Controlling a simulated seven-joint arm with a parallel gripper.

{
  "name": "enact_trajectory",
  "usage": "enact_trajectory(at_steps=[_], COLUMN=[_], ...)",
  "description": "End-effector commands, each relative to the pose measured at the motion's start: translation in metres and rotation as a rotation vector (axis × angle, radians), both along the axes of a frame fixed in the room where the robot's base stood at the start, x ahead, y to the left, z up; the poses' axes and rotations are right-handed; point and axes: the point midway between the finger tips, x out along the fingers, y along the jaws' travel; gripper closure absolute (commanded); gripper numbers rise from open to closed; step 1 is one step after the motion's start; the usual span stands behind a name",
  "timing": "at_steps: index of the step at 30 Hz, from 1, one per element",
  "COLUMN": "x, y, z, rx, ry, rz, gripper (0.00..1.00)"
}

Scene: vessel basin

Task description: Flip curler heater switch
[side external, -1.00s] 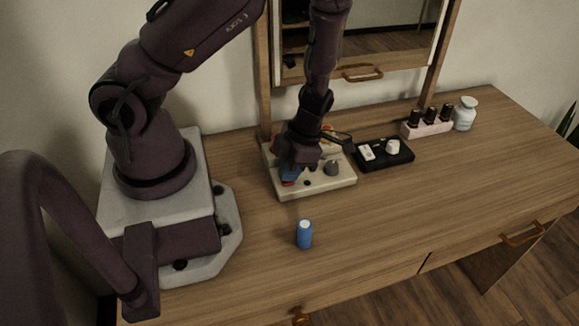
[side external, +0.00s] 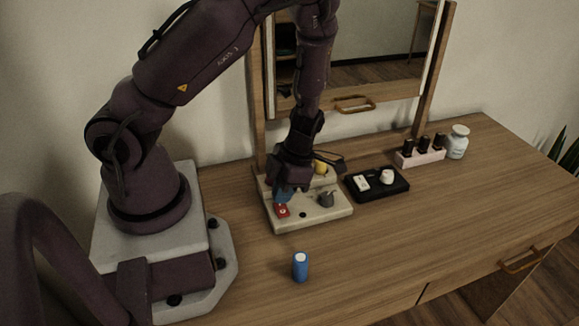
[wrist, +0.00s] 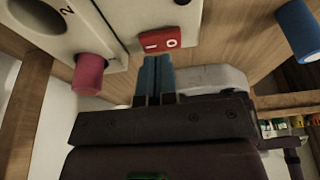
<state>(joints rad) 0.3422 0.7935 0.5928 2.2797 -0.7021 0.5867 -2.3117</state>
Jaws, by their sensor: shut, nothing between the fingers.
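A cream control panel (side external: 312,217) lies on the table in front of the mirror. A red rocker switch (side external: 282,211) marked I and O sits near its front left edge; it also shows in the wrist view (wrist: 160,40). My gripper (side external: 284,197) is shut and empty, its blue fingertips right at the switch. In the wrist view the shut fingertips (wrist: 155,62) are just below the switch; whether they touch it I cannot tell.
A blue cylinder (side external: 300,267) stands on the table in front of the panel. A black tray (side external: 378,192) with white pieces lies to the right. Beyond are a pink holder with dark bottles (side external: 421,158) and a white jar (side external: 457,142). The table's front right is clear.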

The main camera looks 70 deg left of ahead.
Motion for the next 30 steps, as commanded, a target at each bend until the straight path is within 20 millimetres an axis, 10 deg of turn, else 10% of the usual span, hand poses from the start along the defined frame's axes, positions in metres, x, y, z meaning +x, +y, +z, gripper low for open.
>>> enact_trajectory(at_steps=[15,30], x=[0.024,0.028], y=[-0.002,-0.001], z=[0.105,0.123], rx=[-0.001,0.0], ry=[-0.006,0.0], rz=[-0.002,0.0], gripper=[1.0,1.0])
